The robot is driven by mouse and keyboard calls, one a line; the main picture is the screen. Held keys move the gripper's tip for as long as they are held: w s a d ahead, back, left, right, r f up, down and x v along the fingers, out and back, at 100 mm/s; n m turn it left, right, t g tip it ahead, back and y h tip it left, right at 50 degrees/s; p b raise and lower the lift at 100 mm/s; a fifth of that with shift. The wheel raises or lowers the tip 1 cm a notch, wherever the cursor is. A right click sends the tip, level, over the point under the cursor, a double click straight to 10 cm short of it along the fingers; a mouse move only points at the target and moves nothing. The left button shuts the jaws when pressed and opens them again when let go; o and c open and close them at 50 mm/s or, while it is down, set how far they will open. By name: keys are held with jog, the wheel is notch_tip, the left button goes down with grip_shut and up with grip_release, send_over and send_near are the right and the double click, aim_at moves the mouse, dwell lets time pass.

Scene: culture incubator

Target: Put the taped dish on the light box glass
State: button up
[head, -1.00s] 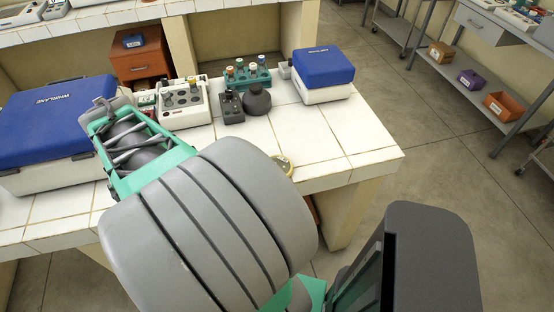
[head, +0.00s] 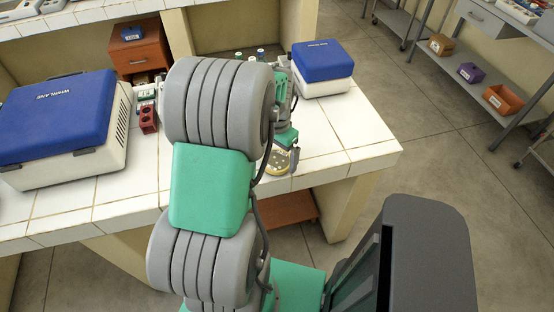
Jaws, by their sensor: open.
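A round, shallow dish (head: 277,163) with a yellowish content lies near the front edge of the white tiled bench (head: 345,125). Its far part is hidden, and I cannot make out tape on it. My gripper (head: 287,147) is at the far side of the dish, close above it, pointing down. It is open, with its fingers mostly hidden; I cannot tell whether they touch the dish. I cannot pick out a light box or its glass in this view.
Blue-lidded white boxes stand at the left (head: 60,125) and back right (head: 322,68) of the bench. A red block with holes (head: 148,118) stands beside the left box. My arm hides the middle. The bench right of the dish is clear.

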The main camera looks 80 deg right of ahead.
jog(key=shift+f, duration=0.6)
jog(key=shift+c, duration=0.2)
jog(key=c, duration=1.5)
